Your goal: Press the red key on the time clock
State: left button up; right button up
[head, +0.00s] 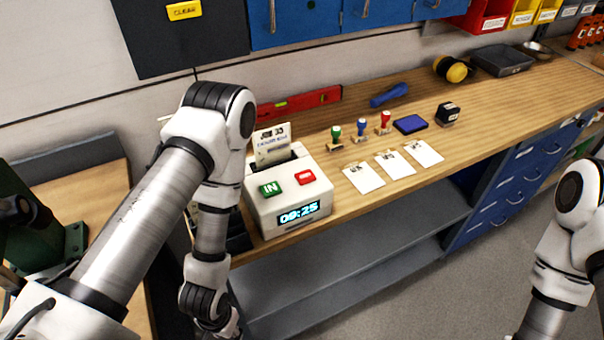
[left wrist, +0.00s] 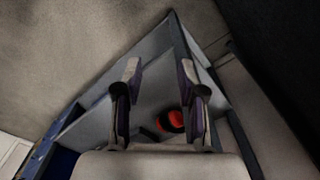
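The time clock (head: 290,207) is a white box at the left end of the wooden bench, with a paper card in its top slot. Its red key (head: 304,177) is on the sloped top, right of the green IN key (head: 270,189). The display (head: 298,213) reads 09:25. My left arm comes down just left of the clock, and its gripper is below the head view. In the left wrist view my left gripper (left wrist: 158,90) has its two fingers apart, with nothing between the tips. My right gripper is outside both views; only my right arm shows at the right edge.
Green, blue and red-handled stamps (head: 361,130), an ink pad (head: 410,124) and white cards (head: 394,164) lie right of the clock. A red level (head: 300,102) lies behind it. A grey shelf (head: 340,270) is under the bench. A red and black object (left wrist: 170,121) shows below my left gripper.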

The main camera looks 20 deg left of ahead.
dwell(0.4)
pick_arm(q)
grip_shut()
dwell(1.1)
